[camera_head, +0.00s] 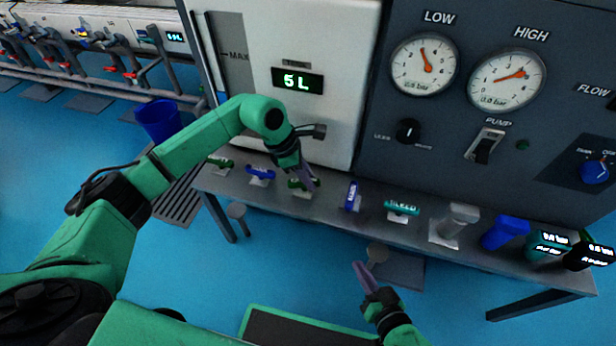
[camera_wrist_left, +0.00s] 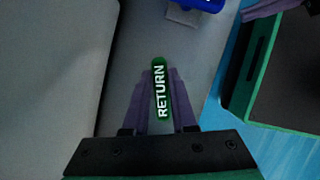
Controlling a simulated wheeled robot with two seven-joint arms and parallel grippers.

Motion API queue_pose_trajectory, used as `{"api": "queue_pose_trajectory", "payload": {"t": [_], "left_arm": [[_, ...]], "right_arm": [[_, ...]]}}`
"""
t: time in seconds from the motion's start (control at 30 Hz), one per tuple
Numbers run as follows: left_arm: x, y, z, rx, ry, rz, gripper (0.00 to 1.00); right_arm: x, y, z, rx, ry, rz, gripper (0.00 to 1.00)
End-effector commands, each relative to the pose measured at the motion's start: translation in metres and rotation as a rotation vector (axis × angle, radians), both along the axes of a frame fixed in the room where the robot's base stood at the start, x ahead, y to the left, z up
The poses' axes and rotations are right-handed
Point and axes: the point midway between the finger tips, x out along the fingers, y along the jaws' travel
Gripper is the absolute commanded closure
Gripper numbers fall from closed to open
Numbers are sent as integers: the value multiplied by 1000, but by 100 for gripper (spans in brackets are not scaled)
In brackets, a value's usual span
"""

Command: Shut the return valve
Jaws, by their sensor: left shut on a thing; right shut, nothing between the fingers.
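The return valve has a green handle with white "RETURN" lettering (camera_wrist_left: 160,90). In the left wrist view it lies between the purple fingers of my left gripper (camera_wrist_left: 160,100), lengthwise along them. In the head view the green handle (camera_head: 297,185) sits on the grey bench, partly hidden by my left gripper (camera_head: 308,178), which comes down onto it from above. My left gripper is shut on the handle. My right gripper (camera_head: 362,272) is shut and empty, low in front of the bench and apart from every valve.
Other valve handles stand along the grey bench (camera_head: 330,205): a green one (camera_head: 220,163) and blue one (camera_head: 262,172) to the left, a blue one (camera_head: 352,197) and teal one (camera_head: 402,208) to the right. A tank panel reads "5 L" (camera_head: 298,81). Gauges (camera_head: 423,65) are behind.

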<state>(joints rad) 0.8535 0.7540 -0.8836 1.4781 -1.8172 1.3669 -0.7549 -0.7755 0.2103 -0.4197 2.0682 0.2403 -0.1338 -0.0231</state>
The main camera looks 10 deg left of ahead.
Motion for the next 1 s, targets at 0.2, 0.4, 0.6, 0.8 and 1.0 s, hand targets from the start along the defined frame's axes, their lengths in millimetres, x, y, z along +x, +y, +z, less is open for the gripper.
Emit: {"api": "queue_pose_trajectory", "payload": {"t": [0.2, 0.4, 0.6, 0.8, 1.0], "left_arm": [[0, 0, 0, -1, -2, -164, 100], [-2, -1, 0, -2, -3, -288, 100], [-3, -1, 0, -1, -3, -362, 100], [-3, -1, 1, -1, -2, -388, 100], [-3, -1, 1, -1, -3, -390, 100]], "right_arm": [[0, 1, -8, 8, -10, -5, 100], [-2, 2, -16, 10, -5, -8, 100], [-1, 2, -17, 16, -15, -14, 100], [0, 2, -17, 18, -19, -15, 100], [0, 1, -17, 18, -19, -15, 100]]}}
